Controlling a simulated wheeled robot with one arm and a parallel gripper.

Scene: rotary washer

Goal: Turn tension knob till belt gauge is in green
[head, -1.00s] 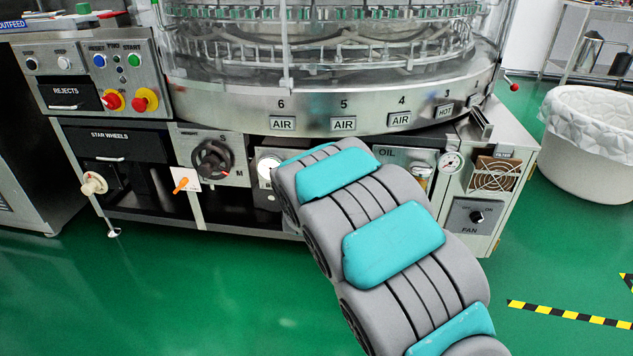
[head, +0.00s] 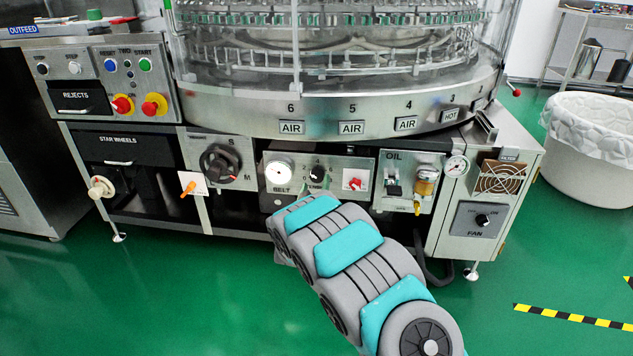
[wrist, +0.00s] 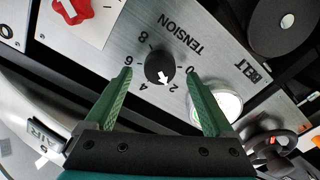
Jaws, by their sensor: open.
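The black tension knob (wrist: 159,67) shows in the wrist view with a white arrow pointing between 2 and 4 on its scale. My gripper (wrist: 159,76) is open, its two green fingers on either side of the knob with gaps. I cannot tell how far the fingertips are from the panel. The belt gauge (wrist: 232,103) is partly hidden behind the right finger. In the head view the knob (head: 317,174) and the white round belt gauge (head: 278,172) sit side by side on the panel. The gauge needle is too small to read.
A red switch (head: 355,181) is right of the knob; it also shows in the wrist view (wrist: 72,10). A black rotary selector (head: 220,163) and an orange lever (head: 189,188) are to the left. The oil unit (head: 408,180) is to the right. Green floor in front is clear.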

